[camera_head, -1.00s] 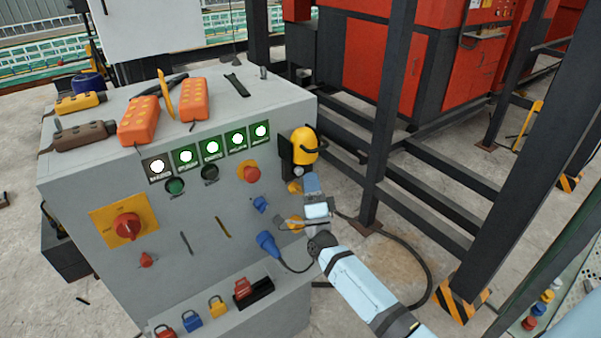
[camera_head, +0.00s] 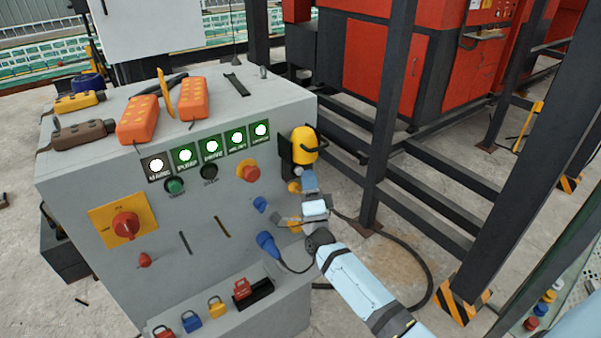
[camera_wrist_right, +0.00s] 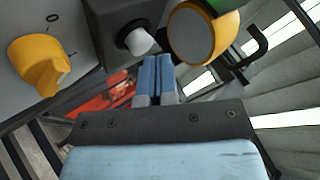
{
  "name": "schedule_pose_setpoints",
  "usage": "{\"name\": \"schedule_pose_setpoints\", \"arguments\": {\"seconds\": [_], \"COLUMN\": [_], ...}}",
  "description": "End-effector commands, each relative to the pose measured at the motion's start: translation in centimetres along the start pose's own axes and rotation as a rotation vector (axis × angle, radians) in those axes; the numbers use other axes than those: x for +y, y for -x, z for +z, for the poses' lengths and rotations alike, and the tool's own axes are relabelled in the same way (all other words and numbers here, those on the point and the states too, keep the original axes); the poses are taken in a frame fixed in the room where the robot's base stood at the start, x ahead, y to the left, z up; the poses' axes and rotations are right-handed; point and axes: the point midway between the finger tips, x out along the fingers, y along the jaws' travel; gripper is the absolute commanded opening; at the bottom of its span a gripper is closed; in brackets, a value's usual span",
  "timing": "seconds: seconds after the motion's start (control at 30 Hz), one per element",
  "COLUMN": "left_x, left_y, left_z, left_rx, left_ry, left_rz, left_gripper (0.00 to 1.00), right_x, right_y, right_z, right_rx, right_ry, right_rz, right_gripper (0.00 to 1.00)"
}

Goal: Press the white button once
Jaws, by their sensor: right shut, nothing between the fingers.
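The white button (camera_wrist_right: 137,41) sticks out of a dark box in the right wrist view, beside a yellow domed lamp (camera_wrist_right: 203,33). In the head view the dark box (camera_head: 286,152) is on the right side of the grey cabinet (camera_head: 200,265), and the button is too small to make out clearly. My right gripper (camera_wrist_right: 155,62) is shut and empty. In the head view the right gripper (camera_head: 308,179) is just below the lamp. My left gripper is not in view.
The cabinet front carries several lit indicators (camera_head: 212,148), a red mushroom button (camera_head: 250,173) and a red rotary switch (camera_head: 126,225). A yellow knob (camera_wrist_right: 38,65) lies left of the button in the wrist view. A dark steel post (camera_head: 384,120) stands right of my arm.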

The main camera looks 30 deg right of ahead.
Motion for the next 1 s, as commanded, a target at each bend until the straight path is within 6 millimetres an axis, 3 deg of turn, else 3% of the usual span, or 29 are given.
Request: {"name": "schedule_pose_setpoints", "arguments": {"seconds": [1.0], "left_x": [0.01], "left_y": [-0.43], "left_z": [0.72], "left_rx": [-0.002], "left_ry": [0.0], "left_rz": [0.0], "left_gripper": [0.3], "right_x": [0.64], "right_y": [-0.86], "right_z": [0.66], "right_rx": [0.0], "right_ry": [-0.001], "right_rz": [0.0], "right_gripper": [0.0]}}
